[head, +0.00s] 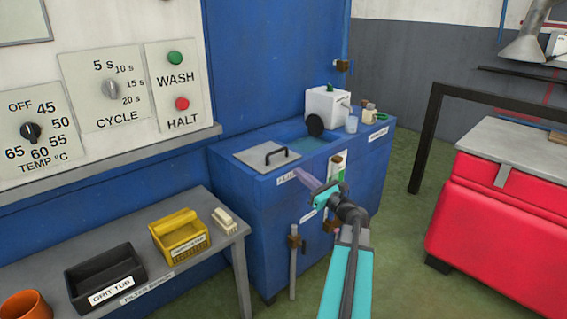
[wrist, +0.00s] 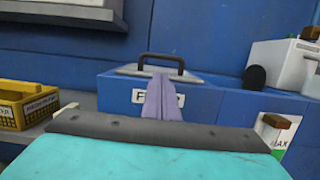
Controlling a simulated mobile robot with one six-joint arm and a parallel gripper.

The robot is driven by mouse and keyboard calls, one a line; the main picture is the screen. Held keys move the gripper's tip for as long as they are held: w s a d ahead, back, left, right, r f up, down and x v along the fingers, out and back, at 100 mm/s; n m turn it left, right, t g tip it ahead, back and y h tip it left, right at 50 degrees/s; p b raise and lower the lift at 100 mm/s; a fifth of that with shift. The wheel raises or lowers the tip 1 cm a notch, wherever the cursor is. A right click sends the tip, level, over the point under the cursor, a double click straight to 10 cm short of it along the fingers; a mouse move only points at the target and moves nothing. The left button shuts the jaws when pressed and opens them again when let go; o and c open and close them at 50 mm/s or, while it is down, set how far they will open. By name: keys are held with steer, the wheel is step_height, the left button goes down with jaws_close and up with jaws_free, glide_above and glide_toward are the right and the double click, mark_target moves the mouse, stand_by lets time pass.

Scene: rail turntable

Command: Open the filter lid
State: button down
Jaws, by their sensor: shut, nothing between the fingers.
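The filter lid (head: 266,158) is a grey plate with a black bar handle (head: 276,154), lying flat and closed on top of the blue cabinet (head: 240,215). In the wrist view the lid (wrist: 130,70) and its upright handle (wrist: 160,57) stand straight ahead, above a white label starting with "F" (wrist: 138,97). My gripper (head: 303,174) is shut and empty, its purple fingers in front of the cabinet's front edge, right of the handle in the head view. In the wrist view its fingertips (wrist: 160,76) overlap the lid's front part, below the handle; the handle appears apart from them.
A white box (head: 326,103) and a cup (head: 352,124) stand behind. A bench at left holds a yellow basket (head: 180,235) and a grit tub (head: 104,277). A red cabinet (head: 500,210) stands right.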

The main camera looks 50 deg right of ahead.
mark_target(284, 167)
steer(key=shift+w+d, duration=0.1)
steer(key=shift+b+x, duration=0.3)
steer(key=shift+x, duration=4.5)
steer(key=shift+r+p, duration=0.15)
steer(key=shift+p, duration=0.15)
steer(key=shift+r, duration=0.1)
steer(key=shift+r+p, duration=0.15)
steer(key=shift+p, duration=0.5)
